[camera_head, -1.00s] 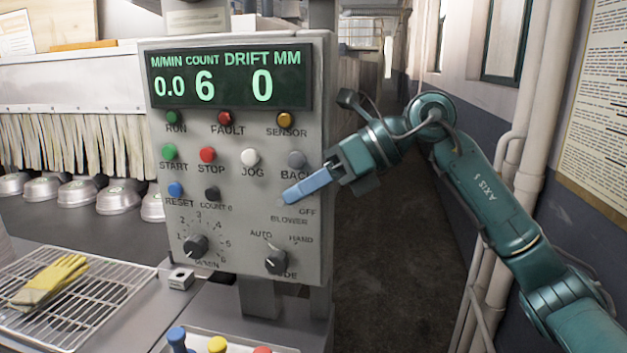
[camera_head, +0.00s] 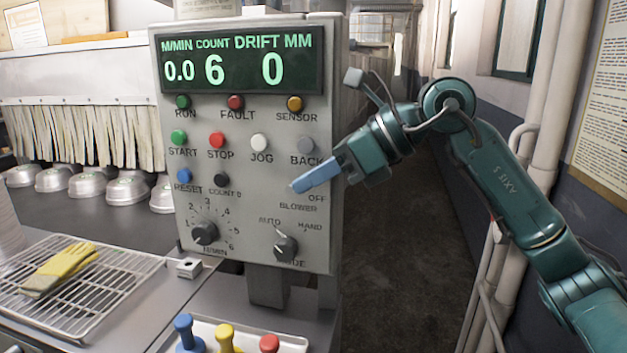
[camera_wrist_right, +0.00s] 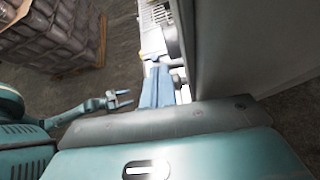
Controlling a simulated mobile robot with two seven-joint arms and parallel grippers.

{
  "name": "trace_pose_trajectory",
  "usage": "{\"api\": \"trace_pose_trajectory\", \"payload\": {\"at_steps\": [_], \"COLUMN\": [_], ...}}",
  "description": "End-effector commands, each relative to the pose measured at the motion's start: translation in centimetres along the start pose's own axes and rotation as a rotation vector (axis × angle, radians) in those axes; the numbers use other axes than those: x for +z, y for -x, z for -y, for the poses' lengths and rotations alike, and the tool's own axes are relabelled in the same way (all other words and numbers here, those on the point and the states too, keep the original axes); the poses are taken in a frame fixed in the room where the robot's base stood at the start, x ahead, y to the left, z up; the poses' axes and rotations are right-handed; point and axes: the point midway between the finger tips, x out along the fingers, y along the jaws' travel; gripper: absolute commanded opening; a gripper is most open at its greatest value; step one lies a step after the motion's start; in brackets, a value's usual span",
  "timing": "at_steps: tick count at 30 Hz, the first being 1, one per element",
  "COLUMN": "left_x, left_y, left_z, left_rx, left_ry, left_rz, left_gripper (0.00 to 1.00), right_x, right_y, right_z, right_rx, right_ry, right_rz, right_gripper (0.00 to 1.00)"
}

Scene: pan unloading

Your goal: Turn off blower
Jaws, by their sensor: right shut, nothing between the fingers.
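The grey control panel (camera_head: 262,180) stands in the middle of the head view. Its BLOWER label (camera_head: 298,208), with OFF just above it, is on the lower right of the panel face. My right gripper (camera_head: 296,187) is shut and empty, its blue fingertips just above and left of this label, at or close to the panel face. The blower switch itself is not visible; the fingers may cover it. In the right wrist view the blue fingers (camera_wrist_right: 157,86) point along the panel side. My left gripper (camera_wrist_right: 119,100) shows small there, its fingers apart and empty.
The MODE knob (camera_head: 285,248) and the speed knob (camera_head: 205,233) are below. Several buttons and lamps sit above the fingers. A tray with blue, yellow and red knobs (camera_head: 228,338) stands in front. A wire rack (camera_head: 110,290) holds a yellow glove (camera_head: 62,268). Metal pans line the left.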

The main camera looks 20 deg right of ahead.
Motion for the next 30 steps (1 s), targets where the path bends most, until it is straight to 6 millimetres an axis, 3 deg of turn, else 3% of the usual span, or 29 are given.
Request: {"api": "trace_pose_trajectory", "payload": {"at_steps": [5,20,30], "left_x": [0.2,2.2,1.2], "left_y": [-0.4,-1.8,-1.5], "left_z": [-0.3,-0.6,-0.6], "left_rx": [0.012,0.039,0.031], "left_ry": [-0.006,0.048,0.068], "left_rz": [-0.019,-0.046,-0.062], "left_gripper": [0.56,0.56,0.56], "right_x": [-0.6,-1.7,-1.3], "right_y": [-0.4,-1.1,-0.9], "right_z": [-0.2,-0.8,-0.8], "right_rx": [-0.002,-0.204,-0.213], "right_ry": [0.003,0.306,0.320], "right_rz": [0.000,0.000,0.000], "right_gripper": [0.00,0.00,0.00]}}
